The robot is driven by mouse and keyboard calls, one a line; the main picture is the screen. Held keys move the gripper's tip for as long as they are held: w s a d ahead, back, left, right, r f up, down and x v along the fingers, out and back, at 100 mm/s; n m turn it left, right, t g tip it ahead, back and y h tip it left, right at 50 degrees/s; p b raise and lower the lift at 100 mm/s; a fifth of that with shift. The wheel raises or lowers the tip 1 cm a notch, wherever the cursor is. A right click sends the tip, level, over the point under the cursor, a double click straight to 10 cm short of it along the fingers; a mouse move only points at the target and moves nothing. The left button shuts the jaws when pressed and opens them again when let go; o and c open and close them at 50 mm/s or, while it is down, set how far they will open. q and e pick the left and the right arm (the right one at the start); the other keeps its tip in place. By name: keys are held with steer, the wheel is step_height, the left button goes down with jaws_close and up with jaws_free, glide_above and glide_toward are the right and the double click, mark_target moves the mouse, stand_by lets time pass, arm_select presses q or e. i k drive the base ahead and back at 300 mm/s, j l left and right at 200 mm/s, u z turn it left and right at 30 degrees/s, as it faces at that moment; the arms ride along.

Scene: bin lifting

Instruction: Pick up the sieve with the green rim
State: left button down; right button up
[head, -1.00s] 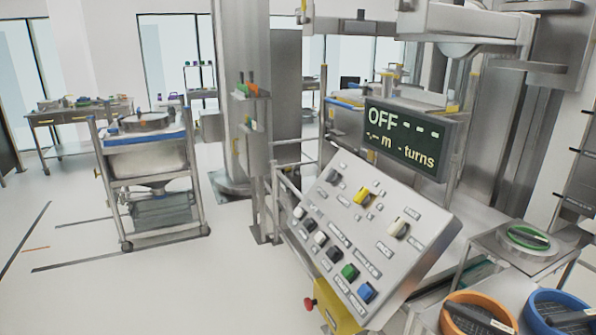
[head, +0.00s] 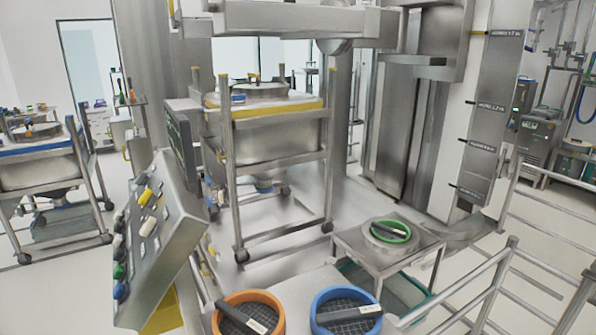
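The sieve with the green rim (head: 404,231) lies on a small steel table (head: 347,240) right of centre in the head view. Neither of my grippers shows in the head view.
A slanted control panel (head: 172,222) stands at the left front. A wheeled frame with a steel bin (head: 265,136) stands behind the sieves. Metal railings (head: 478,292) run along the right. Open floor (head: 290,262) lies between the bin frame and the small table.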

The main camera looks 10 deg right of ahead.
mark_target(389, 231)
steer(key=l, duration=0.5)
steer(key=i+l+z, duration=0.15)
steer(key=l, duration=0.35)
steer(key=i+l, duration=0.1)
steer(key=l, duration=0.4)
steer(key=i+l+z, duration=0.1)
steer(key=l, duration=0.35)
steer(key=i+l, duration=0.1)
steer(key=l, duration=0.4)
steer(key=k+l+z, duration=0.1)
steer(key=k+l, duration=0.15)
steer(key=k+l+z, duration=0.1)
steer(key=l, duration=0.35)
steer(key=k, duration=0.1)
